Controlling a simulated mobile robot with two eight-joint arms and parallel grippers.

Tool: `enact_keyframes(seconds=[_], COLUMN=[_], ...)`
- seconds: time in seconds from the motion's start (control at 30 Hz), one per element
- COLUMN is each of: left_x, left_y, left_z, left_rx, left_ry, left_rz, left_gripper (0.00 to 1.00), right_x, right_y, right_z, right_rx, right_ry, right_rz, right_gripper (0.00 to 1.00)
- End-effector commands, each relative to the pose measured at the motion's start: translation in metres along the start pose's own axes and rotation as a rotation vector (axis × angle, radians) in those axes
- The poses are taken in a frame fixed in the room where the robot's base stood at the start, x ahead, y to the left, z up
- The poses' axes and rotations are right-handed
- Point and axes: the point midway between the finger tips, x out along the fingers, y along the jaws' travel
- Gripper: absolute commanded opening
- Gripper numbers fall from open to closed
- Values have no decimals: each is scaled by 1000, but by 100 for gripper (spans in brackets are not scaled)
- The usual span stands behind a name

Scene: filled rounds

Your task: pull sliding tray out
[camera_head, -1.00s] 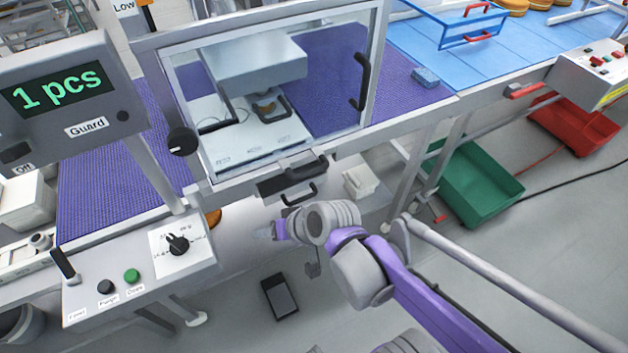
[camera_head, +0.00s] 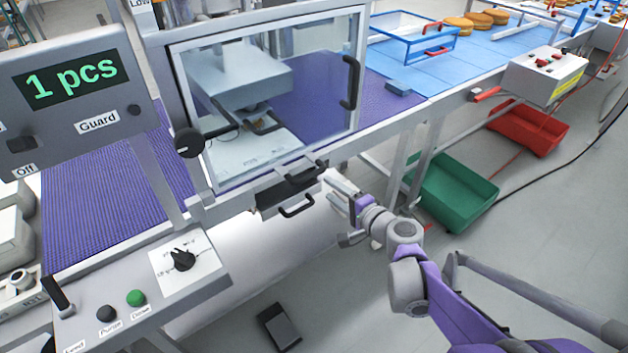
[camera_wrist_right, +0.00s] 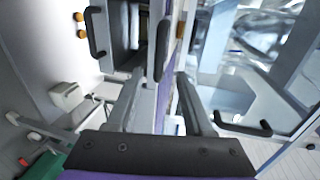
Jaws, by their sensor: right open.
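The sliding tray (camera_head: 267,207) appears to be the dark box under the front edge of the guarded machine. A black loop handle (camera_head: 297,208) is on its front, and a thick black bar (camera_head: 305,171) lies above it. My right gripper (camera_head: 331,188) is open and empty, just right of the tray and its handle, apart from both. In the right wrist view, the loop handle (camera_wrist_right: 95,32) is at upper left, outside the two fingers (camera_wrist_right: 160,100). The black bar (camera_wrist_right: 162,50) shows beyond the fingertips, between them in the picture. My left gripper is not in view.
The clear guard door (camera_head: 270,90) stands above the tray, with a black handle (camera_head: 350,82) at its right. A control panel (camera_head: 140,285) is at lower left. Green (camera_head: 455,190) and red (camera_head: 530,130) bins are at right. A pedal (camera_head: 278,328) lies on the floor.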

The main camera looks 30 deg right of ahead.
Motion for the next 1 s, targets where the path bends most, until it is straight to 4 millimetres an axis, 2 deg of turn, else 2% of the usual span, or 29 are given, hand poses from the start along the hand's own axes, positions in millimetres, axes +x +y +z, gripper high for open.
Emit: enact_keyframes(seconds=[0.3, 0.5, 0.7, 0.93, 1.0], left_x=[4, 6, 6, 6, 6], left_y=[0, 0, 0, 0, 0], left_z=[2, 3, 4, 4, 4], left_rx=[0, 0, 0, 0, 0], left_ry=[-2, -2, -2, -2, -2], left_rz=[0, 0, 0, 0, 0], left_gripper=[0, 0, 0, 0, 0], right_x=[60, 88, 99, 99, 99], right_y=[1, 0, 0, 0, 0], right_z=[2, 2, 2, 2, 2], right_rx=[-1, -2, -2, -2, -2], right_ry=[-5, -4, -3, -2, -2], right_rz=[1, 2, 2, 2, 2], right_gripper=[52, 52, 52, 52, 41])
